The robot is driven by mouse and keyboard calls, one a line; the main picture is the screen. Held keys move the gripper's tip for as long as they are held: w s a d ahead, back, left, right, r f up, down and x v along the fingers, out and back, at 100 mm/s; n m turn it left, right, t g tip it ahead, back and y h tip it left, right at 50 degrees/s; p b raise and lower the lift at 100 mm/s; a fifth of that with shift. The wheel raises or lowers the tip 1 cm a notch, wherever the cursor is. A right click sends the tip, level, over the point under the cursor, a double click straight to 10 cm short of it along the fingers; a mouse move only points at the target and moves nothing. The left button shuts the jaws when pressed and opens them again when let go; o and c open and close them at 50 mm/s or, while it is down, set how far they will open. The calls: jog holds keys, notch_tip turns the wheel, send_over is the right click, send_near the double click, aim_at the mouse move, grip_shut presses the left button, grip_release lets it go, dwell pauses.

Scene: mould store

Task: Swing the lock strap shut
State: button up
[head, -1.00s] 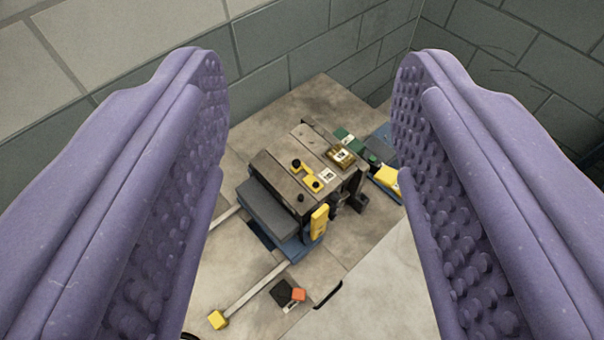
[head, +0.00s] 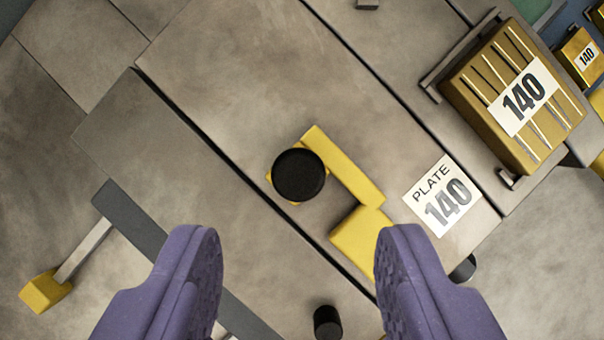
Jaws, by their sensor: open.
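The yellow lock strap (head: 345,168) lies on the grey mould's top face, pivoted near a large round black knob (head: 298,175). It runs down to the right and ends in a wider yellow block (head: 358,232). The strap lies along one side of the dark seam, on the half labelled PLATE 140, and does not visibly cross it. A smaller black stud (head: 328,322) stands on the other side of the seam. My purple gripper (head: 300,240) is open and empty above the mould. In the picture its right finger overlaps the edge of the yellow block; contact cannot be told.
A brass block marked 140 (head: 515,95) sits on the mould's upper right, with a smaller brass piece (head: 578,57) beyond. A grey bar with a yellow end (head: 45,291) sticks out at the lower left. The mould's upper left top is clear.

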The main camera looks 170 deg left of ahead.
aim_at(298, 178)
jog(key=b+x, duration=0.1)
jog(key=x, duration=0.4)
jog(key=shift+r, duration=0.1)
grip_shut()
